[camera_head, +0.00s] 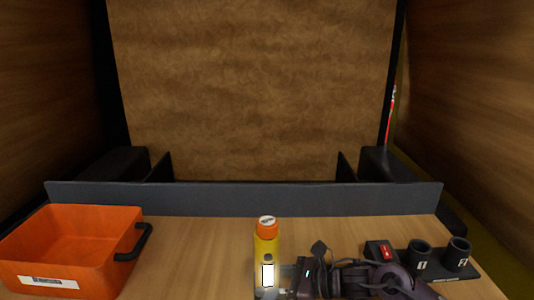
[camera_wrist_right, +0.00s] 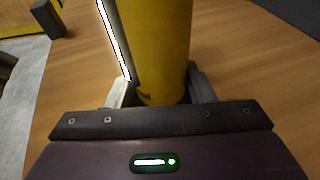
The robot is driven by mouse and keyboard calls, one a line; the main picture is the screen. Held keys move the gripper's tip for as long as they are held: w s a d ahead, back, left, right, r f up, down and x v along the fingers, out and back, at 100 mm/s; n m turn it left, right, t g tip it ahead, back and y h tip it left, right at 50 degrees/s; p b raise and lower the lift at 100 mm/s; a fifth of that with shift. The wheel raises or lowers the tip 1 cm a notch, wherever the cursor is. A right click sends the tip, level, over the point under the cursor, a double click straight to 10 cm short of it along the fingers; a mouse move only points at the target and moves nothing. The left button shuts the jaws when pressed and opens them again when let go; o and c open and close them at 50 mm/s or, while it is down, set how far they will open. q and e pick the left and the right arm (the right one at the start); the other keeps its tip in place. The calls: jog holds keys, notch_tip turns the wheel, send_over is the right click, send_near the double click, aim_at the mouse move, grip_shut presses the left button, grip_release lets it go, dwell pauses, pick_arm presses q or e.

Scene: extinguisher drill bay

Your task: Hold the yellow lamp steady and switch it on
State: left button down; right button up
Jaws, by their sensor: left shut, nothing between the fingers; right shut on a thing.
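The yellow lamp (camera_head: 266,244) stands upright near the front middle of the table in the head view. It has an orange cap with a pale marked top and a bright white panel on its front. My right gripper (camera_head: 272,281) comes in from the right and is shut on its lower body. In the right wrist view the yellow body of the lamp (camera_wrist_right: 165,45) is between the two fingers (camera_wrist_right: 162,90), with a bright white strip along its left side. The lamp's base is hidden in the head view. My left gripper is in neither view.
An orange bin (camera_head: 70,245) with a black handle stands at the left. A dark holder (camera_head: 442,272) with two round cups and a red switch block (camera_head: 380,251) is at the right. A low dark ledge (camera_head: 240,196) runs behind. Table between bin and lamp is clear.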

jog(key=o, duration=1)
